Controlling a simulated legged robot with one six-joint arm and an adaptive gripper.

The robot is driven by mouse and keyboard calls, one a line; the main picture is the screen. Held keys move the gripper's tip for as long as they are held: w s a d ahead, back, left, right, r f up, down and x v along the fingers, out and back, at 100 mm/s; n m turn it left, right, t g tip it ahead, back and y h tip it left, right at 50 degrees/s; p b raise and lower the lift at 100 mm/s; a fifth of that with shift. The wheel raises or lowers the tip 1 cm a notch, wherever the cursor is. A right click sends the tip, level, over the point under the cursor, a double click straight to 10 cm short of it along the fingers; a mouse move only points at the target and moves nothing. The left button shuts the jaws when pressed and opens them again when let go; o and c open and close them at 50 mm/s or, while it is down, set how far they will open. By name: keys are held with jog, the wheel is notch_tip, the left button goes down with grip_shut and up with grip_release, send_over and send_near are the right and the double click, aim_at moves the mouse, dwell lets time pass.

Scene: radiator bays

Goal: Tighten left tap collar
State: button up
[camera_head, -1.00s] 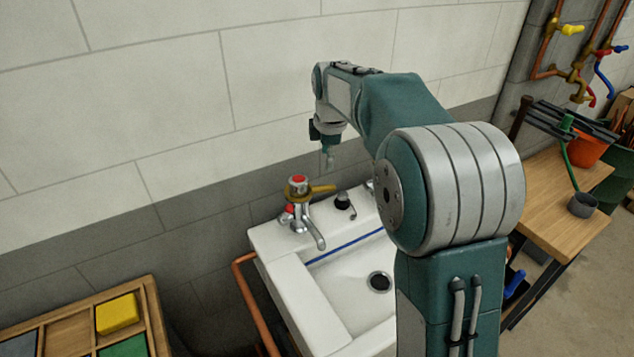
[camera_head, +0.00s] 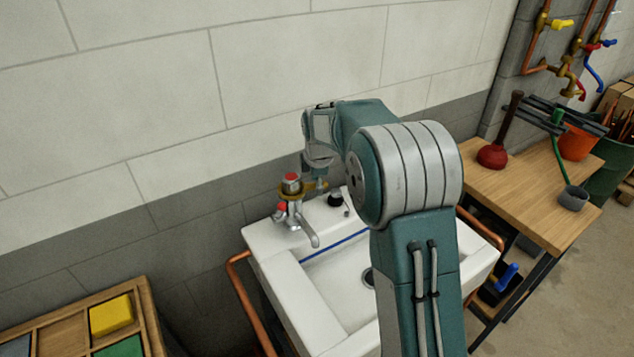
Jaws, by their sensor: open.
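The left tap (camera_head: 296,215) is chrome with a red top and stands at the back left of the white sink. A brass collar (camera_head: 288,192) sits around its upper body, with an arm sticking out to the right. My gripper (camera_head: 319,187) points down beside the tap, right at the end of the collar's arm. It is open. Whether the fingers straddle or touch the arm is too small to tell. My own arm hides the right part of the sink and any right tap.
The white sink (camera_head: 262,247) has a dark plug (camera_head: 335,199) on its back ledge. Copper rails flank it. A wooden tray (camera_head: 148,300) with coloured blocks is at lower left. A wooden bench (camera_head: 530,205) with a red plunger (camera_head: 493,156) stands right. The wall is close behind.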

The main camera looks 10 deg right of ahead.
grip_shut()
jog(key=shift+s+m, duration=0.2)
jog(key=shift+m, duration=0.1)
jog(key=shift+s+a+f+m+g+h, duration=0.1)
jog(key=shift+s+a+m+g+h, duration=0.2)
jog(key=shift+s+a+m, duration=1.25)
jog(key=shift+s+r+m+g+h, duration=0.1)
jog(key=shift+s+m+g+h, duration=0.2)
jog(key=shift+m, duration=2.55)
jog(key=shift+s+a+f+m+g+h, duration=0.15)
jog(key=shift+s+a+m+h, duration=0.5)
jog(key=shift+m, duration=1.55)
jog(key=shift+s+a, duration=0.2)
jog(key=shift+a, duration=0.05)
